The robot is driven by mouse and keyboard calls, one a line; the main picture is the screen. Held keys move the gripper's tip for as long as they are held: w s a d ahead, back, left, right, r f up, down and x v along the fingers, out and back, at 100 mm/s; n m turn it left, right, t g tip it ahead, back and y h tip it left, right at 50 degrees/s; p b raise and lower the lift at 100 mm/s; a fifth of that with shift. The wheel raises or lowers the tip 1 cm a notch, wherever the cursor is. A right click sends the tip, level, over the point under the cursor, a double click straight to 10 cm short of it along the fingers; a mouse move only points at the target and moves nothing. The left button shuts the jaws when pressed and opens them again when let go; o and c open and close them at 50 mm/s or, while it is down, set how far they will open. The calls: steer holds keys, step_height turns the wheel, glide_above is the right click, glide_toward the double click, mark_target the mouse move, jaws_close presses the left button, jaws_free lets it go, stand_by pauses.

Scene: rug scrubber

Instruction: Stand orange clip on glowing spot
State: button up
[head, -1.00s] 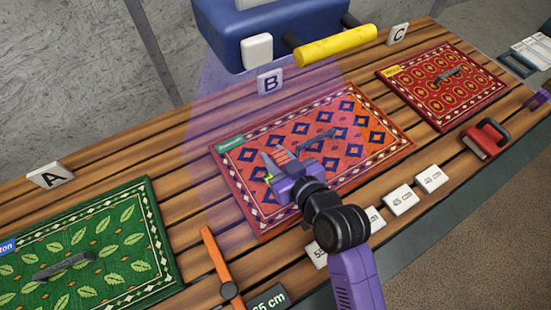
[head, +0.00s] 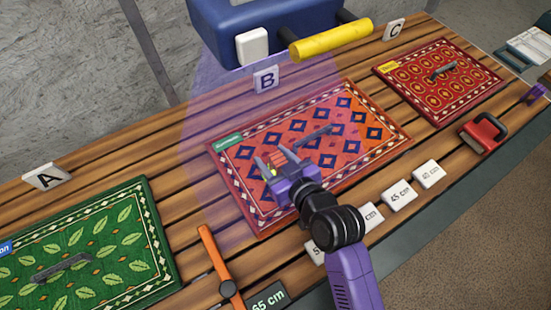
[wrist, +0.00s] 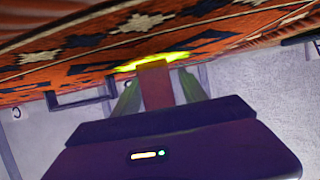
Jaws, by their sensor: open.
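The orange clip (head: 277,160) is a small reddish-orange block on the patterned rug under the purple light, between my gripper's fingers. In the wrist view it shows as a reddish upright block (wrist: 154,84), its far end at the glowing yellow spot (wrist: 150,60) on the rug. Whether its whole base lies within the spot is hidden. My gripper (head: 274,163) is open, with one finger on each side of the clip; in the wrist view a gap shows on both sides.
The orange-red rug (head: 350,165) has a grey handle (head: 318,135). A blue machine with a yellow roller (head: 333,43) overhangs it. A green rug (head: 90,250) lies left, a red rug (head: 440,85) right. An orange bar (head: 218,262) and a red block (head: 482,135) lie near the front edge.

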steer(key=shift+r, duration=0.3)
steer(key=b+v, duration=0.1)
steer(key=v, duration=1.1)
steer(key=shift+f, duration=0.2)
steer(key=shift+d, duration=0.1)
